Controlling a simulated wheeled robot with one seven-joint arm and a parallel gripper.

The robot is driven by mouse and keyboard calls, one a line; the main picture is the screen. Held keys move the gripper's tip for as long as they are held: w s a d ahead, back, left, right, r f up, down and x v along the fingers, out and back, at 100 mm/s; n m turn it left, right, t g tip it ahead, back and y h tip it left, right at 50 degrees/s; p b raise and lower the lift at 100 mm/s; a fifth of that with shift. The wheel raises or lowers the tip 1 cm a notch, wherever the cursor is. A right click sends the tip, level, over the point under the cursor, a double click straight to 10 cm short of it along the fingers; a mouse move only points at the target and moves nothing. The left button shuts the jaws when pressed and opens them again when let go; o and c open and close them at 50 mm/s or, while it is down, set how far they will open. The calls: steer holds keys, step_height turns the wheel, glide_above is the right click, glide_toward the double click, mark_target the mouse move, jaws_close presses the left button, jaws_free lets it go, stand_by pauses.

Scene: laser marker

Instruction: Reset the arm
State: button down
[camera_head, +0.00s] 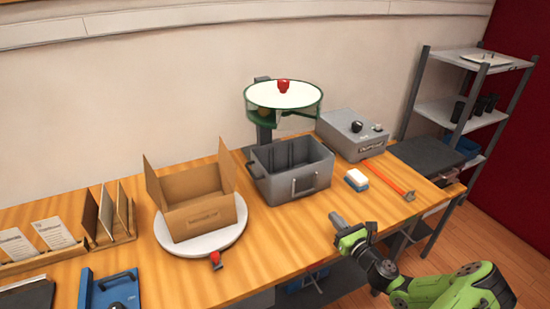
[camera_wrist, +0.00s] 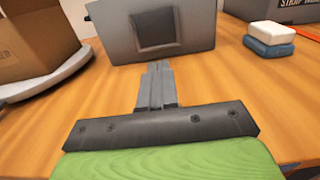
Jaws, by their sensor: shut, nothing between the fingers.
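My green arm comes in from the lower right in the head view. My gripper (camera_head: 338,221) is just over the front part of the wooden table, in front of the grey bin. In the wrist view my gripper (camera_wrist: 156,70) has its fingers together with nothing between them. The fingers point at the grey bin (camera_wrist: 190,50), which stands beyond them. The gripper appears apart from the bin and the other objects.
On the wooden table (camera_head: 290,235) stand the grey bin (camera_head: 311,187), an open cardboard box (camera_head: 200,220) on a white round plate, a blue-white sponge (camera_head: 356,180), an orange-handled tool (camera_head: 390,182) and a grey machine box (camera_head: 350,139). A shelf (camera_head: 450,112) stands right.

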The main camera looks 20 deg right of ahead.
steer(key=a+r+n+g+y, duration=0.1)
steer(key=a+n+y, duration=0.1)
steer(key=a+n, duration=0.1)
steer(key=w+a+r+n+g+y, duration=0.1)
steer(key=a+n+y, duration=0.1)
steer(key=a+n, duration=0.1)
steer(key=w+a+r+n+g+y, duration=0.1)
steer(key=a+n+g, duration=0.1)
steer(key=a+n, duration=0.2)
steer(key=shift+a+y, duration=0.2)
steer(key=shift+y, duration=0.2)
steer(key=s+a+r+n+g+h, duration=0.1)
steer(key=s+a+r+n+g, duration=0.35)
steer(key=a+n, duration=0.35)
steer(key=s+a+r+n+g+h, duration=0.1)
steer(key=s+a+r+n+g, duration=0.2)
steer(key=s+a+n+g, duration=0.45)
steer(key=s+r+n+t+h, duration=0.3)
steer(key=s+r+n, duration=0.7)
steer(key=s, duration=0.5)
steer(key=shift+s+a+r+t+h, duration=0.2)
steer(key=shift+s+r+t+h, duration=0.1)
steer(key=shift+h, duration=0.4)
